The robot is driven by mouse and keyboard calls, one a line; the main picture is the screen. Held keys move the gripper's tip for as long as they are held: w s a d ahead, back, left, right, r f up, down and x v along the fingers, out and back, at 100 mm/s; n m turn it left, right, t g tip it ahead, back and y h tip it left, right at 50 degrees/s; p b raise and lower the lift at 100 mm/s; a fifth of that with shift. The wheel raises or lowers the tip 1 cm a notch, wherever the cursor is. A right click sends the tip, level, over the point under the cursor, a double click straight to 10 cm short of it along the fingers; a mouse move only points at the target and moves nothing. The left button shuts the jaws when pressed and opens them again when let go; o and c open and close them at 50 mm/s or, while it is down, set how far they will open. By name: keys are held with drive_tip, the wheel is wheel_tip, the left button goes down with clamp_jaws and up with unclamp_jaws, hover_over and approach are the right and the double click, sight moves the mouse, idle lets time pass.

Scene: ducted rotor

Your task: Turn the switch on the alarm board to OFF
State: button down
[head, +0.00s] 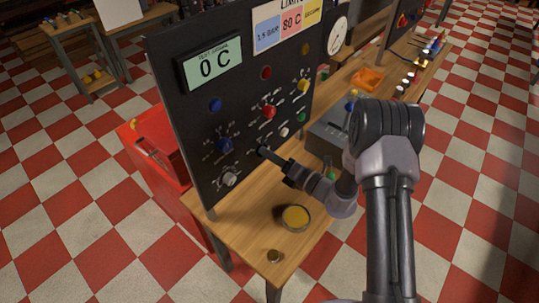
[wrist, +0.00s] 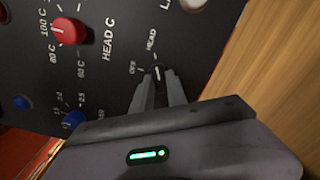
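The black upright board (head: 185,110) stands on the wooden bench, with a display reading 0 C and several coloured knobs. A small dark switch (wrist: 157,72) shows in the wrist view, with the labels OFF and HEAD beside it. Its white mark appears to point towards HEAD. My gripper (wrist: 160,82) is at this switch, with one narrow finger on each side and only the switch's width between them. The fingers partly hide the switch. In the head view my gripper (head: 268,155) reaches the lower part of the board from the right.
A red knob (wrist: 68,32) marked HEAD C and a blue knob (wrist: 73,120) are near the switch. A round container with yellow contents (head: 295,217) stands on the bench below my arm. A grey box (head: 328,141) stands to the right. A red cabinet (head: 155,150) is behind the board.

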drive_tip(key=shift+f+n, duration=0.1)
drive_tip(key=shift+n, duration=0.2)
drive_tip(key=n+b, duration=0.6)
drive_tip(key=n, duration=0.5)
drive_tip(key=shift+b, duration=0.4)
idle(0.5)
drive_tip(key=c, duration=1.3)
unclamp_jaws()
drive_tip(key=p+v, duration=0.2)
drive_tip(key=v, duration=1.5)
drive_tip(key=shift+s+d+p, duration=0.2)
drive_tip(key=shift+p, duration=0.1)
